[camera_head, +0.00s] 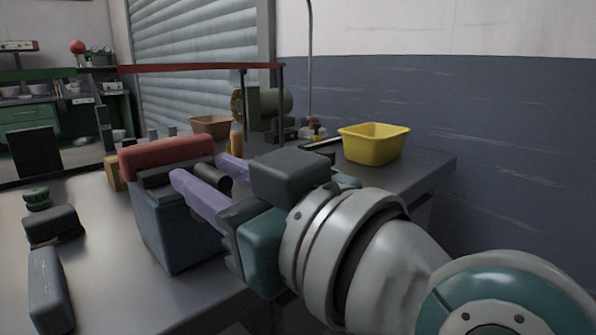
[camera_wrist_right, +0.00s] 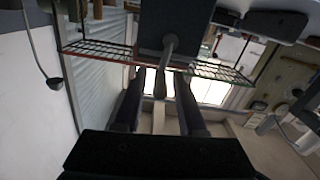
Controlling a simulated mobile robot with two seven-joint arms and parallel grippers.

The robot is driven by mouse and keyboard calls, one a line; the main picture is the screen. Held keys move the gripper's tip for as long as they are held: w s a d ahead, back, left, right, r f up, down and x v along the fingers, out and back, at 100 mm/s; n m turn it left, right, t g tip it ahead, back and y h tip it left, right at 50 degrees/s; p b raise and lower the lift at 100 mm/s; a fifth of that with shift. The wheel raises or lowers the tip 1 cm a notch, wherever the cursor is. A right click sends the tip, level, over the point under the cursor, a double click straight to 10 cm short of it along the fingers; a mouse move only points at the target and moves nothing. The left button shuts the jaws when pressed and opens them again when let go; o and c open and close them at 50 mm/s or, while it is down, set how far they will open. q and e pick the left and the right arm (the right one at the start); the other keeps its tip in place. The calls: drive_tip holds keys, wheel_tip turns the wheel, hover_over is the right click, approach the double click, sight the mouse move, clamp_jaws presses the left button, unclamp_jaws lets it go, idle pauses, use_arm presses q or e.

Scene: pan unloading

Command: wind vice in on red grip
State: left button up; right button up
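The vice (camera_head: 178,228) is a dark blue-grey block on the bench, left of the middle in the head view. A red block, seemingly the red grip (camera_head: 165,150), lies along its top; how the jaws meet it is hidden. My right gripper (camera_head: 202,170) has purple fingers that reach to the vice's right side. A dark cylinder (camera_head: 214,178), seemingly the vice's handle, shows between them. In the right wrist view a grey handle (camera_wrist_right: 160,84) hangs from the vice body (camera_wrist_right: 176,22) between my open fingers, with gaps on both sides. My left gripper is out of view.
A yellow bin (camera_head: 372,146) stands at the bench's back right, and a brown bin (camera_head: 211,126) behind the vice. A green machine (camera_head: 268,106) stands at the back. Dark blocks (camera_head: 52,225) and (camera_head: 47,290) lie left of the vice. A red-topped rail (camera_head: 205,68) crosses behind.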

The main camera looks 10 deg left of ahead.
clamp_jaws()
idle(0.5)
